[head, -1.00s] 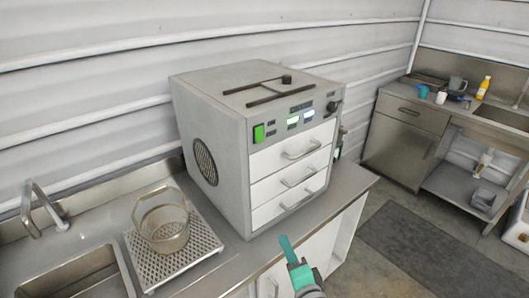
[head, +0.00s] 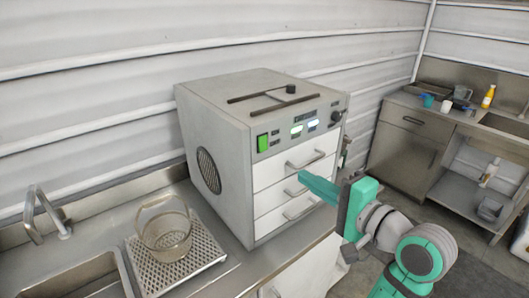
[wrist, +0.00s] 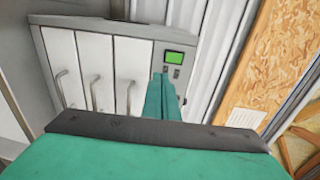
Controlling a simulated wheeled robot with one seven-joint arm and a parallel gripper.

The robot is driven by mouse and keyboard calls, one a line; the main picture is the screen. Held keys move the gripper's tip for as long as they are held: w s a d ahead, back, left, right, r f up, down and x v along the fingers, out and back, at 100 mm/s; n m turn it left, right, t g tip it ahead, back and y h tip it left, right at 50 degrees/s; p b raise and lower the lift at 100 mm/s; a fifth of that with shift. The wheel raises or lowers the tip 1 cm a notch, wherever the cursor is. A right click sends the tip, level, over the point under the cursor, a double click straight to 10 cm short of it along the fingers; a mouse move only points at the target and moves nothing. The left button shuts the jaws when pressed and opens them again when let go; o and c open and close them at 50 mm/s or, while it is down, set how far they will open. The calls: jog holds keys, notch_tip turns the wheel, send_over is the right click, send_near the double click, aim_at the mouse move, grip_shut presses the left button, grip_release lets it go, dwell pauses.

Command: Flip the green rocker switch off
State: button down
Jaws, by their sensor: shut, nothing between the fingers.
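The green rocker switch (head: 263,142) is on the upper left of the front panel of a grey machine (head: 215,120). It also shows in the wrist view as a green rectangle (wrist: 174,57), just beyond my fingertips. My gripper (head: 303,177) is teal, with its fingers shut and empty. In the head view its tips are in front of the drawers, below and to the right of the switch. In the wrist view the fingers (wrist: 162,85) point towards the panel. I cannot tell the exact gap to the panel.
The machine has white drawers with handles (head: 305,162) that stick out, and lit displays (head: 312,122) beside the switch. A wire basket (head: 164,230) stands on a perforated tray (head: 205,258) at the left, by a sink (head: 75,280). A second counter (head: 405,150) is at the right.

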jog(key=shift+s+d+r+g, duration=0.15)
jog(key=shift+s+r, duration=0.2)
jog(key=shift+r, duration=0.4)
jog(key=shift+s+d+r+g, duration=0.15)
jog(key=shift+s+r, duration=0.15)
jog(key=shift+r, duration=0.45)
